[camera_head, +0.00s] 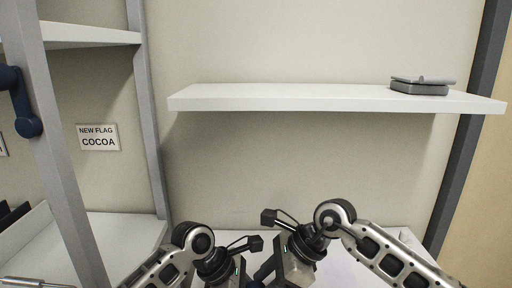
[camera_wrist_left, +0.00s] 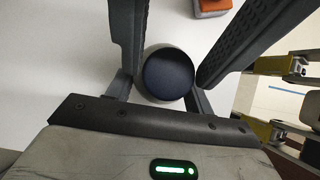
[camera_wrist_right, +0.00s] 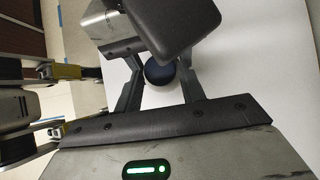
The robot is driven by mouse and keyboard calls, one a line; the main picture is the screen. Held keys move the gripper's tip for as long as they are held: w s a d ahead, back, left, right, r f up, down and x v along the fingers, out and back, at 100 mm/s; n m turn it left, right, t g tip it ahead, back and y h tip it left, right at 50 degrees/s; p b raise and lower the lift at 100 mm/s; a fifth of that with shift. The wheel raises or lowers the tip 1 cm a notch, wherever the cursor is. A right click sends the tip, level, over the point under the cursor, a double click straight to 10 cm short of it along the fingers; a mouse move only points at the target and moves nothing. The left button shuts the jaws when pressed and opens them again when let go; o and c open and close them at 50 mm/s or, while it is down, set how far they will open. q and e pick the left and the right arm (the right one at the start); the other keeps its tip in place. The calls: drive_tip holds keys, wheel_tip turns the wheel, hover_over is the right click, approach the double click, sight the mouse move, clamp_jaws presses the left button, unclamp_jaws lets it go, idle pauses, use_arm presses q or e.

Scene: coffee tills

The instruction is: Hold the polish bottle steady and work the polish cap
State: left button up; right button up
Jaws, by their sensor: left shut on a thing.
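The polish bottle shows end-on in the left wrist view as a dark blue round cap (camera_wrist_left: 169,76) with a pale grey rim around it. My left gripper (camera_wrist_left: 170,58) has its fingers on either side and is shut on the bottle. In the right wrist view the cap (camera_wrist_right: 160,72) shows smaller, between the finger bases of my right gripper (camera_wrist_right: 160,62). A dark block and metal housing of my left arm cover the right fingertips, so their grip cannot be told. In the head view both grippers meet low in the middle, and I cannot make out the bottle there.
A white worktop (camera_wrist_left: 50,60) lies below. An orange and grey object (camera_wrist_left: 211,7) sits near the bottle. A white shelf (camera_head: 290,98) on the back wall holds a grey device (camera_head: 420,87). A grey upright (camera_head: 52,140) stands left, by a cocoa sign (camera_head: 98,138).

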drive_tip(key=shift+o, duration=1.3)
drive_tip(key=shift+r, duration=1)
drive_tip(key=shift+w+n+g, duration=0.2)
drive_tip(key=shift+n+g, duration=0.2)
drive_tip(key=shift+n, duration=0.4)
drive_tip(key=shift+f, duration=1.05)
drive_tip(key=shift+s, duration=0.1)
drive_tip(key=c, duration=0.8)
